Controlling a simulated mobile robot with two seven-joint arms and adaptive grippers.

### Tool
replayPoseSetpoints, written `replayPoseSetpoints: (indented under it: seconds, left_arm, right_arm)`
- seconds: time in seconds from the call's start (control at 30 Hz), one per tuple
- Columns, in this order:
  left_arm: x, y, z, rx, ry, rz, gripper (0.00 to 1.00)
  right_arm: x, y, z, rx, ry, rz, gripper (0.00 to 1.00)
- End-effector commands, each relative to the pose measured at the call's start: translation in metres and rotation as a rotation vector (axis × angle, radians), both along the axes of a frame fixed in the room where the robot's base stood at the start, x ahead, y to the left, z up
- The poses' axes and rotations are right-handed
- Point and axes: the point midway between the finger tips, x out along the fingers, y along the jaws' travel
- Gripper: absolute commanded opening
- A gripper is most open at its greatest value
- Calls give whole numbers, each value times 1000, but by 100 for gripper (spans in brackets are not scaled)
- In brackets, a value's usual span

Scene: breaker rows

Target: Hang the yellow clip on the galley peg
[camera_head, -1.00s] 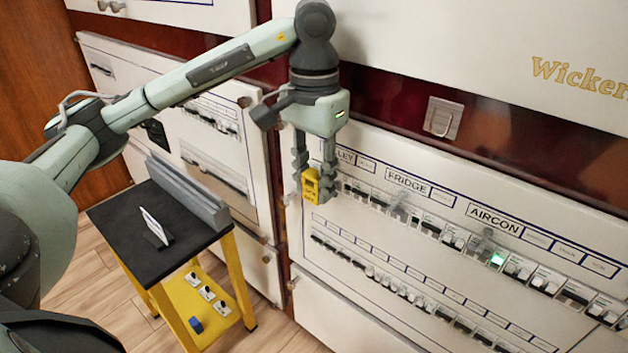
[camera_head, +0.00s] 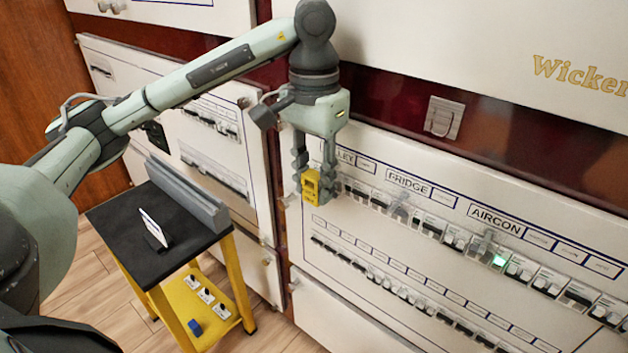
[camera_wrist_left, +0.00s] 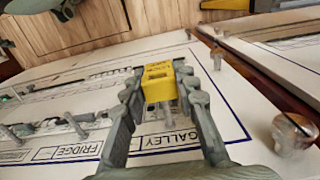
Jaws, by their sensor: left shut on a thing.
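My left gripper (camera_head: 316,185) is shut on the yellow clip (camera_head: 311,184) and holds it in front of the left end of the upper breaker row, just below the GALLEY label (camera_head: 345,157). In the left wrist view the yellow clip (camera_wrist_left: 158,82) sits between the two fingertips. The galley peg (camera_wrist_left: 168,113) shows partly in that view, between the fingers and beside the clip. I cannot tell whether clip and peg touch. In the head view the gripper hides the peg. My right gripper is not in view.
Similar pegs stand at FRIDGE (camera_head: 400,207) and AIRCON (camera_head: 487,243) on the same panel. A clear knob (camera_wrist_left: 292,133) sticks out at the panel edge. A black-topped yellow stand (camera_head: 120,235) is at the left, with a small white sign (camera_head: 154,228) on it.

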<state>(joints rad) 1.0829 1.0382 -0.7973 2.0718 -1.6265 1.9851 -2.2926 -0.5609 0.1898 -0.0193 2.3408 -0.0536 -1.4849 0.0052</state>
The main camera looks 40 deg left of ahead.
Motion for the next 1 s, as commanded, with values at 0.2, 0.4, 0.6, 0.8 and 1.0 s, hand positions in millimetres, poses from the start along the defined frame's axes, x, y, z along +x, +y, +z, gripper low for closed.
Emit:
replayPoseSetpoints:
  seconds: [0.2,0.4,0.6,0.8,1.0]
  left_arm:
    - [3,0,0,0,0,-1,2]
    - [8,-1,0,-1,0,0,2]
    - [13,-1,0,0,0,0,2]
    - [18,-2,0,-1,-1,0,2]
    - [23,-2,0,-1,-1,0,2]
  right_arm:
    - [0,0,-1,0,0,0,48]
    - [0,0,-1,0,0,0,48]
    - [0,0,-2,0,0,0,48]
    - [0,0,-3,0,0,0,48]
    - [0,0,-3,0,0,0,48]
